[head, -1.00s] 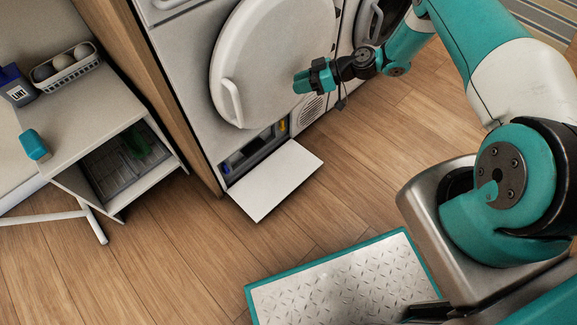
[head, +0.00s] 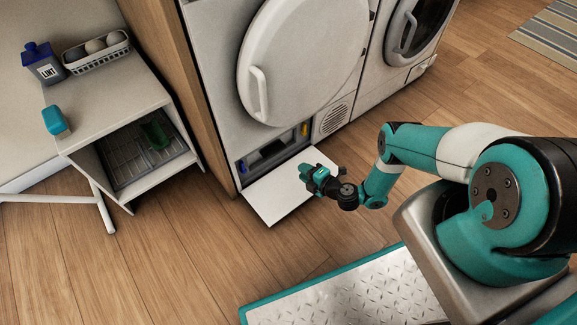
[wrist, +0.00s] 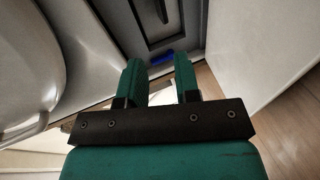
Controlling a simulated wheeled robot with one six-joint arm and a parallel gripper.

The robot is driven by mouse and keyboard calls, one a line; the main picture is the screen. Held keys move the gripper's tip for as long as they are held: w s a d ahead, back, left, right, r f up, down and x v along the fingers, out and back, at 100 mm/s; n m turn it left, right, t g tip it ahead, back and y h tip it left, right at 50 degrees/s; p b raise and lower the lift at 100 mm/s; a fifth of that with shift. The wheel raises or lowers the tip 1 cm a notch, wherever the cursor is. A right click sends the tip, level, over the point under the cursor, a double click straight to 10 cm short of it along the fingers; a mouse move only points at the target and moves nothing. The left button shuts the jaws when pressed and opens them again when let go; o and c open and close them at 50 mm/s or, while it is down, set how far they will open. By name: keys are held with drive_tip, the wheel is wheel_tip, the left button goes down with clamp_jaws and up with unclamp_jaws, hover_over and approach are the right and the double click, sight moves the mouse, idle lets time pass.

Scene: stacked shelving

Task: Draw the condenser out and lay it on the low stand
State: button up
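The condenser (head: 268,155) is a dark grey unit inside the low opening of the white dryer, with a blue latch (head: 242,166) at its left and a yellow latch (head: 305,130) at its right. In the wrist view its grey front (wrist: 185,42) shows a dark handle, with the blue latch (wrist: 162,57) just beyond my fingers. My gripper (head: 304,171) is over the right part of the lowered flap, in front of the opening. In the wrist view my gripper (wrist: 158,70) is open, with nothing between its fingers. A low white stand (head: 104,125) is at the left.
The white flap (head: 268,200) lies lowered before the opening. The round dryer door (head: 290,60) is above. The stand carries a blue LINT bottle (head: 42,65), a basket of balls (head: 97,52) and a teal block (head: 55,121); a tray (head: 130,160) with something green is inside.

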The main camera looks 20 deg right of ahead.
drive_tip(key=b, duration=0.8)
approach(273, 154)
drive_tip(key=shift+s+d+f, duration=0.2)
drive_tip(key=shift+s+f, duration=0.05)
drive_tip(key=shift+s, duration=0.1)
drive_tip(key=w+b, duration=0.1)
drive_tip(key=b, duration=0.3)
drive_tip(key=shift+w+a+f, duration=0.15)
drive_tip(key=shift+w+f, duration=0.05)
drive_tip(key=b, duration=0.2)
drive_tip(key=w+b, duration=0.1)
drive_tip(key=b, duration=0.2)
drive_tip(key=shift+a+f+b, duration=0.2)
drive_tip(key=shift+a+b, duration=0.1)
drive_tip(key=shift+a, duration=0.1)
drive_tip(key=b+x, duration=0.6)
drive_tip(key=x, duration=0.1)
drive_tip(key=shift+r, duration=0.2)
drive_tip(key=shift+w+a+b, duration=0.35)
drive_tip(key=shift+w+b, duration=0.2)
drive_tip(key=shift+w, duration=0.2)
clamp_jaws()
